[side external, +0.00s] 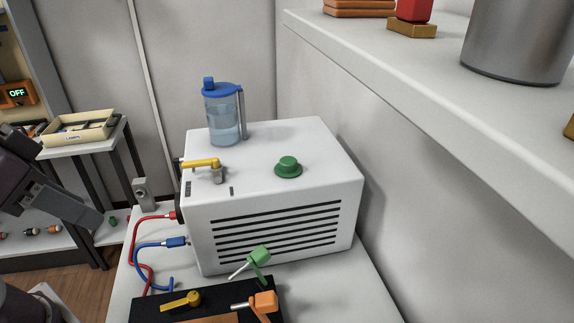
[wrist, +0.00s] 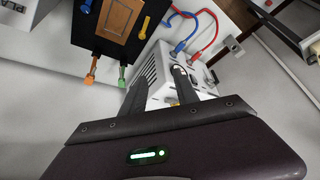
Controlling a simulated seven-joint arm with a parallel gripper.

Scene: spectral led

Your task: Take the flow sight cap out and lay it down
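The white chiller box (side external: 275,225) stands on a bench. A green round cap (side external: 288,167) sits upright on its top, right of centre; I take this for the flow sight cap, though no label shows. A clear tank (side external: 224,115) with a blue lid (side external: 222,89) stands at the back of the top. My gripper (side external: 92,212) is at the left edge, well left of the box and apart from it. In the wrist view my gripper (wrist: 159,78) has its two fingers spread with nothing held. The box (wrist: 153,72) shows partly behind the fingers; the green cap is not visible there.
A yellow-handled valve (side external: 202,163) is on the box's left top edge. Red (side external: 138,225) and blue (side external: 150,246) hoses run down its left side. A black block with coloured levers (side external: 205,297) lies in front. A shelf (side external: 440,80) overhangs at right. A tray (side external: 78,132) stands at left.

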